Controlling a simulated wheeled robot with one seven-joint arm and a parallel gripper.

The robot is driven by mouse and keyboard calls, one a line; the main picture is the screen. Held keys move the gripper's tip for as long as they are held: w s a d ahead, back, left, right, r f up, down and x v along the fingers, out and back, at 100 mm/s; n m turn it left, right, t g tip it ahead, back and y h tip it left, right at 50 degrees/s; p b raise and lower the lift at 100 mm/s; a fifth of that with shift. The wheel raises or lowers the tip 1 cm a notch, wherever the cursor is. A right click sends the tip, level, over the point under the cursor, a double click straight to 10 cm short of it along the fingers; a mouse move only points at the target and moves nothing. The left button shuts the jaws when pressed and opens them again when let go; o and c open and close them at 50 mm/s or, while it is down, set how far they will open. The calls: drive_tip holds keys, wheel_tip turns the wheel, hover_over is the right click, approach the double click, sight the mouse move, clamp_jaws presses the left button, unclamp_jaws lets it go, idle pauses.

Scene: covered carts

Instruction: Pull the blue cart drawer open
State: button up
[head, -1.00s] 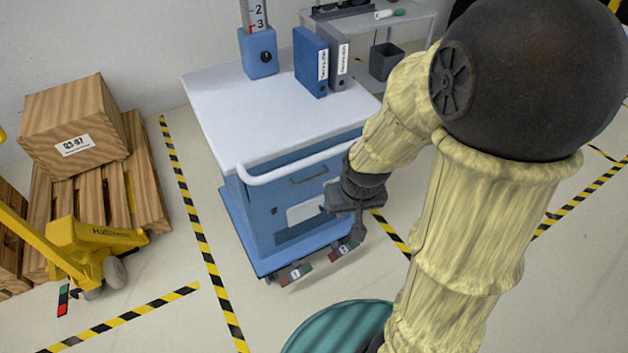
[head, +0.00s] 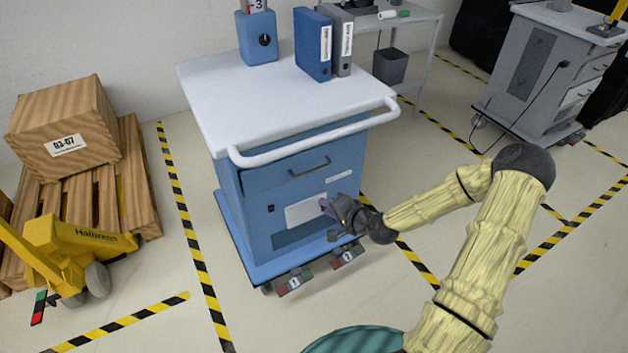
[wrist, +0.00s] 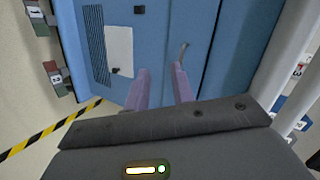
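The blue cart (head: 246,226) has a white top and a drawer (head: 258,176) high on its front. The drawer looks shut, its front flush with the body. Its dark bar handle (head: 310,169) shows clear of my arm. My gripper (head: 328,205) is in front of the cart's lower panel, below and right of the handle, near the white label. In the wrist view my gripper (wrist: 161,72) has its two purple fingers apart with nothing between them. A grey handle (wrist: 183,52) shows just beyond the right-hand finger; I cannot tell whether they touch.
A white push bar (head: 310,143) juts out above the drawer. Blue and grey binders (head: 312,45) stand on top. A yellow pallet jack (head: 80,245) and pallet with a box (head: 65,130) are left. A grey cart (head: 540,75) stands at back right. Floor before the cart is clear.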

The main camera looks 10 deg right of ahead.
sight(314, 170)
drive_tip(key=w+d+m+t, duration=0.1)
drive_tip(key=w+d+m+t+b, duration=0.1)
drive_tip(key=d+m, duration=0.1)
drive_tip(key=w+d+m+t+h+b, duration=0.1)
drive_tip(key=t, duration=0.1)
drive_tip(key=shift+w+d+f+m, duration=0.15)
drive_tip(key=shift+w+d+m, duration=0.15)
drive_tip(key=shift+m, duration=0.1)
drive_tip(key=shift+d, duration=0.15)
drive_tip(key=shift+w, duration=0.1)
drive_tip(key=x, duration=1.7)
drive_tip(key=shift+b, duration=0.3)
drive_tip(key=shift+c, duration=0.3)
clamp_jaws()
